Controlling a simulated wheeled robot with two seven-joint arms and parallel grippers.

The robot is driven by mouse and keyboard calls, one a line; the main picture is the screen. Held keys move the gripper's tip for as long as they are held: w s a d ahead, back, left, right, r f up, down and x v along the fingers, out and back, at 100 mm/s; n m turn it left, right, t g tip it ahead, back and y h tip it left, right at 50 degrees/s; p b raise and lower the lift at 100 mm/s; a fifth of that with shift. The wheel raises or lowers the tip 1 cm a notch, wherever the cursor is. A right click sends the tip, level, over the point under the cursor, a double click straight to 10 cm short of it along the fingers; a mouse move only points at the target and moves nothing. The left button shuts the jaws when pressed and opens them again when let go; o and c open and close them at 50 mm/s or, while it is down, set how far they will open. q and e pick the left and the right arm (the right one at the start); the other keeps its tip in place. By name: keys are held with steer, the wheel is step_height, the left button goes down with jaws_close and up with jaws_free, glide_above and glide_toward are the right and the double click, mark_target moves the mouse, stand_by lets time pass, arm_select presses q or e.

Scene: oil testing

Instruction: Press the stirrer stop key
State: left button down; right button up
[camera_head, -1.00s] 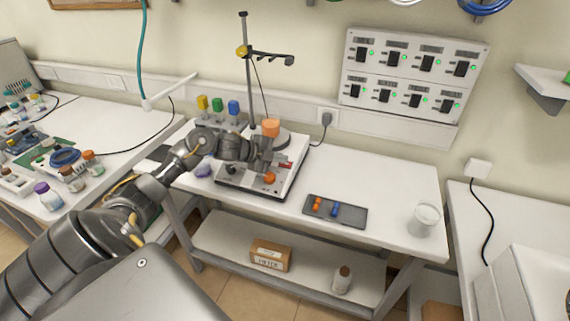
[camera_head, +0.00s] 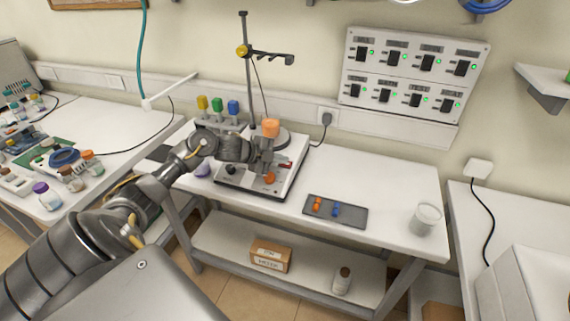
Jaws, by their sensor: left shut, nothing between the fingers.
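The stirrer (camera_head: 288,186) is a white-and-grey device on the middle table, with a dark front panel, a black knob (camera_head: 231,170) at left and an orange-red knob or key (camera_head: 269,178) on the right of the panel. My left gripper (camera_head: 266,172) is shut and empty, pointing down over the panel right beside the orange-red part. I cannot tell whether it touches it. The gripper hides part of the panel, and no key label is readable. An orange-topped vessel (camera_head: 270,128) is behind the gripper. My right gripper is not in view.
A stand (camera_head: 247,75) with a clamp rises behind the stirrer. Yellow, green and blue-capped bottles (camera_head: 217,104) stand at the back left. A dark tray (camera_head: 350,217) with small orange and blue items and a glass beaker (camera_head: 426,217) are to the right, with bare tabletop around them.

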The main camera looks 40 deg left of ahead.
arm_select(q)
steer(key=shift+w+f+b, duration=0.1)
steer(key=shift+f+b, duration=0.2)
steer(key=shift+f, duration=0.1)
steer(key=shift+r, duration=0.15)
stand_by(0.5)
steer(key=shift+s+r+p, duration=0.25)
steer(key=shift+r+p, duration=0.4)
steer(key=shift+p, duration=0.25)
steer(key=shift+s+r+p, duration=0.1)
steer(key=shift+r+p, duration=0.45)
steer(key=r+p, duration=0.1)
steer(key=s+r+p, duration=0.1)
steer(key=r+p, duration=0.1)
steer(key=shift+s+d+r+p, duration=0.2)
steer(key=shift+d+r+p, duration=0.1)
